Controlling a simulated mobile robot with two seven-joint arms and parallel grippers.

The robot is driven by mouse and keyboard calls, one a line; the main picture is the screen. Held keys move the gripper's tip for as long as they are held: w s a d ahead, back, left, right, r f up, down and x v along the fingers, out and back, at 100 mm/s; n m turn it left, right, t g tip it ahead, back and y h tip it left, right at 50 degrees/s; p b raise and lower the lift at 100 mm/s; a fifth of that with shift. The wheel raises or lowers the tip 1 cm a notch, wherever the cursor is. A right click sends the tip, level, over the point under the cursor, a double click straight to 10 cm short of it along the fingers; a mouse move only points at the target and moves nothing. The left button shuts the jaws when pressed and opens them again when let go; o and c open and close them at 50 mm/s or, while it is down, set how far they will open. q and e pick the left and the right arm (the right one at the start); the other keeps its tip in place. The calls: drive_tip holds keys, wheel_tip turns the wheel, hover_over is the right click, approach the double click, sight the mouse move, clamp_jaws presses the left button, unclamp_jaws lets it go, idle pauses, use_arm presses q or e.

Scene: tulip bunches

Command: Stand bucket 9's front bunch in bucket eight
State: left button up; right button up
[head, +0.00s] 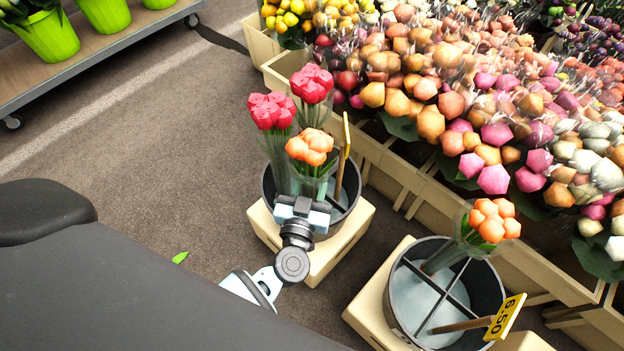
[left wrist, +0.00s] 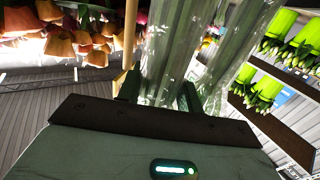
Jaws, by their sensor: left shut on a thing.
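Two dark round buckets stand on cream crates. The left bucket (head: 353,209) holds two red tulip bunches (head: 270,112) (head: 312,84) at the back and an orange bunch (head: 310,147) in front. The right bucket (head: 395,285) has cross dividers and one orange bunch (head: 491,220) in its back compartment; its other visible compartments look empty. No bucket numbers are readable. My left gripper (head: 304,204) is at the left bucket's front, shut on the front orange bunch. In the left wrist view the clear-wrapped stems (left wrist: 180,60) stand between the fingers (left wrist: 160,92). The stem ends are hidden.
A price sign (head: 346,134) on a stick stands in the left bucket, close right of the held bunch. A yellow 6.50 sign (head: 505,317) leans over the right bucket's front. Crates of tulips (head: 440,90) line the back right. A trolley (head: 95,50) stands upper left.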

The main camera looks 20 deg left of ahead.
use_arm(q)
drive_tip(key=shift+f, duration=0.15)
use_arm(e)
drive_tip(key=shift+s, duration=0.35)
use_arm(q)
drive_tip(key=shift+f+b, duration=0.3)
drive_tip(key=shift+f, duration=0.1)
use_arm(e)
drive_tip(key=shift+w+f, duration=0.1)
drive_tip(key=shift+f, duration=0.15)
use_arm(q)
drive_tip(key=o, duration=0.9)
drive_tip(key=shift+c, duration=0.2)
drive_tip(key=o, duration=0.4)
drive_tip(key=shift+c, duration=0.2)
use_arm(e)
drive_tip(key=shift+w, duration=0.35)
use_arm(q)
drive_tip(key=o, duration=0.5)
drive_tip(key=shift+o, duration=0.6)
use_arm(e)
drive_tip(key=shift+s, duration=0.2)
drive_tip(key=shift+s, duration=0.35)
use_arm(q)
drive_tip(key=shift+s, duration=0.1)
